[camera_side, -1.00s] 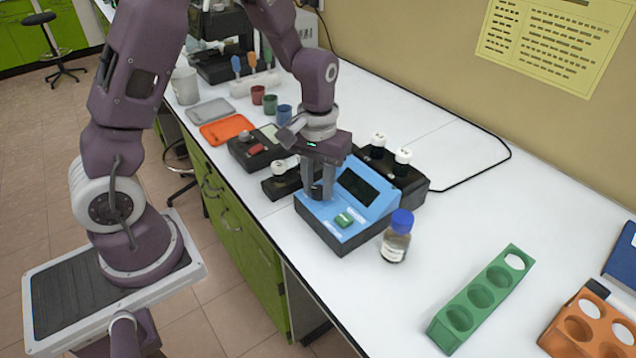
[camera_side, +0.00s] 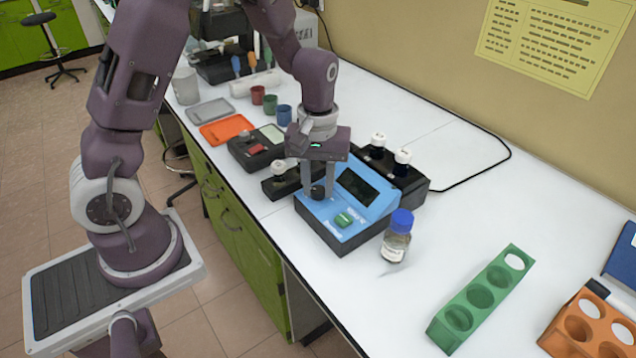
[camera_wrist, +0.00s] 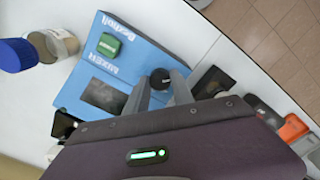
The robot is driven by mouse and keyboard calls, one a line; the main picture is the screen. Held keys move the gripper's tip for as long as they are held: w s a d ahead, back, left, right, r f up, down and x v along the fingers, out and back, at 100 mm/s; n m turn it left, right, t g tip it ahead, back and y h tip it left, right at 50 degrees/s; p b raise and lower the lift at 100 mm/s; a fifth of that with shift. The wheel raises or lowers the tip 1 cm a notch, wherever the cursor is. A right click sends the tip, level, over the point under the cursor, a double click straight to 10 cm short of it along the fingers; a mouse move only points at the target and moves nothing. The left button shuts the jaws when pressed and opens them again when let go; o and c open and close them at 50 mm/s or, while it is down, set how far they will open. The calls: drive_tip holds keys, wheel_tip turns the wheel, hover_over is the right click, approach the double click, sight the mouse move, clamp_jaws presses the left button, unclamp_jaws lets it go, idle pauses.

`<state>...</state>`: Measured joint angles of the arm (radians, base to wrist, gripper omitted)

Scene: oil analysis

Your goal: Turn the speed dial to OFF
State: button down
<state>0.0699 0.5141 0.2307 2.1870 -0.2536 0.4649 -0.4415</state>
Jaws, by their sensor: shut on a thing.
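A blue device (camera_side: 345,226) with a dark screen and a green button (camera_side: 344,219) stands on the white bench. It also shows in the wrist view (camera_wrist: 75,92). Its speed dial (camera_side: 317,191) is a round black knob at the device's left side; it shows in the wrist view (camera_wrist: 160,74) between my fingertips. My gripper (camera_side: 317,188) points straight down with a finger on each side of the dial and is shut on it. The dial's markings and pointer are too small or hidden to read.
A blue-capped bottle (camera_side: 397,236) stands close to the device's right side. Black units with white-capped vials (camera_side: 402,172) stand behind it. A grey-black instrument (camera_side: 256,149) is to the left. A green rack (camera_side: 480,297) is at the right, with clear bench between.

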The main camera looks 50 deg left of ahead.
sight(318, 189)
drive_tip(key=shift+w, duration=0.1)
drive_tip(key=c, duration=1.1)
unclamp_jaws()
wheel_tip(318, 189, up, 7)
drive_tip(key=shift+r, duration=0.1)
drive_tip(key=s+d+r+m+t, duration=0.1)
drive_tip(key=s+r+m+t, duration=0.1)
drive_tip(key=s, duration=0.4)
drive_tip(key=s+d+r+m+t, duration=0.1)
drive_tip(key=s+r+m, duration=0.3)
drive_tip(key=s+r, duration=0.2)
drive_tip(key=s+d+r+m+t, duration=0.1)
drive_tip(key=s+r+m+t, duration=0.1)
drive_tip(key=s+r, duration=0.3)
drive_tip(key=shift+s+d+m+t, duration=0.3)
drive_tip(key=shift+s+m, duration=0.3)
drive_tip(key=shift+s, duration=0.25)
